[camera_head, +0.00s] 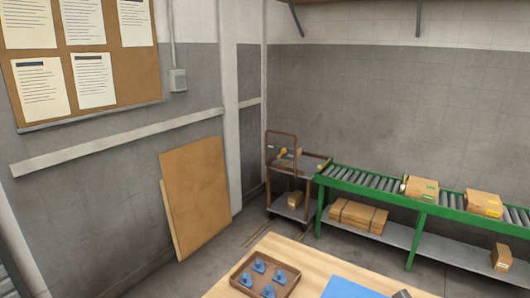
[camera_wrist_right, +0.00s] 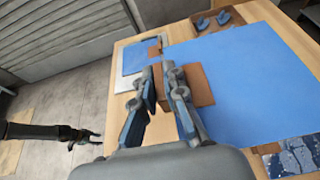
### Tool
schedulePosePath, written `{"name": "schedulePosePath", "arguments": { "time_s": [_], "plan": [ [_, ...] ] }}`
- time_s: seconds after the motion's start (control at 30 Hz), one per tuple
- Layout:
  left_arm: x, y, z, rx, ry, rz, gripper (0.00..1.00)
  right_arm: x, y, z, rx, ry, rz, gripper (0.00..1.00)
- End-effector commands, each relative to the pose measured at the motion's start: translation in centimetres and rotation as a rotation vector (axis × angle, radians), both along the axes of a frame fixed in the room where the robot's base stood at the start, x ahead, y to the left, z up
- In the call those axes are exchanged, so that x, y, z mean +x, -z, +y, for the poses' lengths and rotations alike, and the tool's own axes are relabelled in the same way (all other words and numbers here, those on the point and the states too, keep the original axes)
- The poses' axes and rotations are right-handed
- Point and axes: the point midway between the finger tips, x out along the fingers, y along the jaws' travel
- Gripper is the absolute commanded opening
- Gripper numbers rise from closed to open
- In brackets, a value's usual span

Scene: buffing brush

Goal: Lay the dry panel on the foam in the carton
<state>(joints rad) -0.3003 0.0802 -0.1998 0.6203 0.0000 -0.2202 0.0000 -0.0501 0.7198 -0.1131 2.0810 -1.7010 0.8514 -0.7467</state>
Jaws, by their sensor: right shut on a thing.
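In the right wrist view my right gripper (camera_wrist_right: 160,75) is over a light wood table (camera_wrist_right: 112,122). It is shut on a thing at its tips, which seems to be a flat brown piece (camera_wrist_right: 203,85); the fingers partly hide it. A large blue sheet (camera_wrist_right: 245,90) lies to the right of the brown piece. A dark arm with a small end (camera_wrist_right: 85,136) shows at the left edge, too small to read; it may be my left one. Neither gripper shows in the head view. I cannot make out a carton with foam for certain.
A brown tray (camera_head: 237,280) with several blue parts sits on the table (camera_head: 305,262). A speckled blue surface (camera_wrist_right: 290,158) shows lower right in the wrist view. A cart (camera_head: 291,171), a green roller conveyor (camera_head: 425,222) with boxes, and leaning boards (camera_head: 195,195) stand beyond.

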Motion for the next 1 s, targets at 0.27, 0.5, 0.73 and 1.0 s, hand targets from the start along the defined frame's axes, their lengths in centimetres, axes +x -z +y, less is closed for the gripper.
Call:
{"name": "schedulePosePath", "arguments": {
  "time_s": [0.27, 0.5, 0.73, 1.0],
  "plan": [
    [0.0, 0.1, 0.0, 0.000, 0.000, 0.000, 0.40, -4.1, -3.8, -2.2, 0.001, 0.020, 0.002, 0.00],
    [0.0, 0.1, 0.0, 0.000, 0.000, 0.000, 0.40, -5.1, -4.7, -2.7, 0.005, 0.030, 0.000, 0.00],
    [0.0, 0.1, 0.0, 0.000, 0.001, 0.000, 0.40, -5.1, -4.6, -2.7, 0.008, 0.031, 0.001, 0.00],
    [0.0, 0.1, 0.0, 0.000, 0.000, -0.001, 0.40, -6.7, 0.9, -2.8, 0.003, 0.030, 0.006, 0.00]
  ]
}}
